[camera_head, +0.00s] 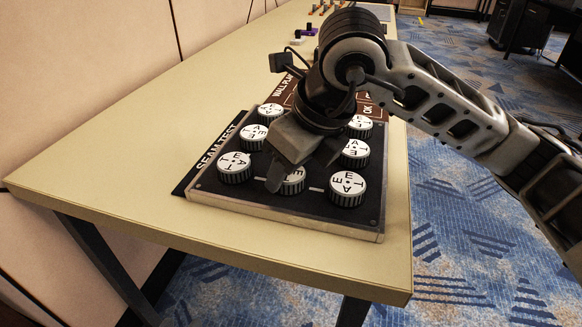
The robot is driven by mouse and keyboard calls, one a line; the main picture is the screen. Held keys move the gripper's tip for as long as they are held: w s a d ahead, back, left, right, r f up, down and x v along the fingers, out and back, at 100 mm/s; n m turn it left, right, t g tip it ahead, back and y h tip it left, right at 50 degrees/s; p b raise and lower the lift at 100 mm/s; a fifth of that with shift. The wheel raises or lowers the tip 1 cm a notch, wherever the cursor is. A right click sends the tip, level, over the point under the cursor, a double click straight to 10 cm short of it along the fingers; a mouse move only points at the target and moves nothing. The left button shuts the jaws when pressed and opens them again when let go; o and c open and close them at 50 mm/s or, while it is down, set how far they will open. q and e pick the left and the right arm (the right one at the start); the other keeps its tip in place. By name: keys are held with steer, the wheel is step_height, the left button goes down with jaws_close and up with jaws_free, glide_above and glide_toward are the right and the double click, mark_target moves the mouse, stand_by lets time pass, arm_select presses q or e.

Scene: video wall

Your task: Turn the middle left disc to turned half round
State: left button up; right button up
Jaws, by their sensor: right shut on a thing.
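A black board (212,189) with rows of round discs lies on the table. The discs have white lettered faces and ribbed dark rims. The middle left disc (293,183), by the board's own lettering, is at the middle of the row nearest me. My right gripper (296,172) reaches down over it and is shut on it. A finger covers its left part, so its marking is only partly seen. The gripper and wrist hide the discs behind it. My left gripper is not in view.
Neighbouring discs stand close by on the left (235,167) and right (347,188). A strip reading SEAM TEST (216,147) runs along the board's left edge. Small items, including a purple one (306,32), lie farther back. The table (130,150) is clear at left.

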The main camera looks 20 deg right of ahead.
arm_select(q)
steer(key=shift+d, duration=0.1)
arm_select(e)
steer(key=shift+m, duration=0.3)
arm_select(q)
steer(key=shift+r, duration=0.1)
arm_select(e)
steer(key=o, duration=1)
steer(key=shift+r, duration=0.1)
steer(key=shift+s+r, duration=0.15)
steer(key=shift+r, duration=0.2)
arm_select(q)
steer(key=f+p, duration=0.1)
steer(key=a+g+p, duration=0.1)
steer(key=f+g+y+p, duration=0.1)
steer(key=shift+s+a+f+p, duration=0.15)
steer(key=shift+s+f+p, duration=0.15)
steer(key=shift+f+p, duration=0.05)
arm_select(e)
steer(key=v, duration=1.5)
arm_select(q)
steer(key=shift+r, duration=0.1)
